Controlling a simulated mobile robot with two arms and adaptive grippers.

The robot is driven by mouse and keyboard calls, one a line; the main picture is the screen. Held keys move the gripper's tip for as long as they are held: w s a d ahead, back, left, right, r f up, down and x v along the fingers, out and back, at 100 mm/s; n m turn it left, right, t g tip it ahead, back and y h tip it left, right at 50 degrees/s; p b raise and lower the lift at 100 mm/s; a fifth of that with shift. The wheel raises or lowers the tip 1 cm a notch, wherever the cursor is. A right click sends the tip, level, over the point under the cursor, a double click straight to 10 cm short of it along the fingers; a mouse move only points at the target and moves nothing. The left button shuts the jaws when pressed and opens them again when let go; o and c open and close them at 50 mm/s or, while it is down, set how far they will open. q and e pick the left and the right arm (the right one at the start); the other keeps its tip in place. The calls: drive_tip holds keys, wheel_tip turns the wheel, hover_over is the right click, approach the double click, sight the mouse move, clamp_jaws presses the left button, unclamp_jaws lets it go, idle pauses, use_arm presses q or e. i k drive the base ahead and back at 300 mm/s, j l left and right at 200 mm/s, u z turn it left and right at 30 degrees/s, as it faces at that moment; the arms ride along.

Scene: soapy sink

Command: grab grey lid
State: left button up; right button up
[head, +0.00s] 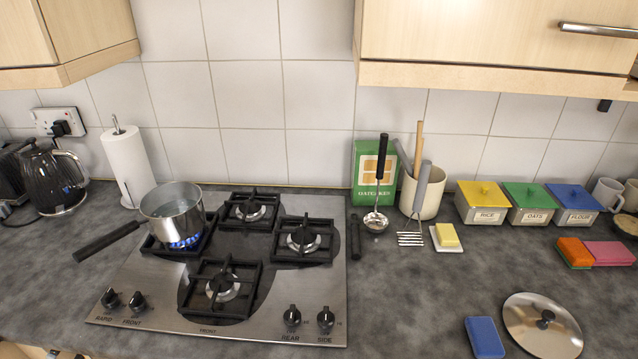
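A round grey metal lid (527,326) with a black knob (545,319) lies on the dark worktop at the lower right of the head view. Its knob faces up. A blue block, perhaps a sponge (485,337), lies just left of it, with a small gap between them. Neither of my grippers shows in the head view.
A steel pot (172,212) stands on a lit burner of the gas hob (128,288), its black handle (105,241) sticking out left. Orange and pink sponges (608,253) lie behind the lid. Worktop (420,290) left of the blue block is clear. Cupboards (500,40) hang above.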

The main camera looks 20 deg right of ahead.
sight(544, 328)
drive_tip(key=z, duration=2)
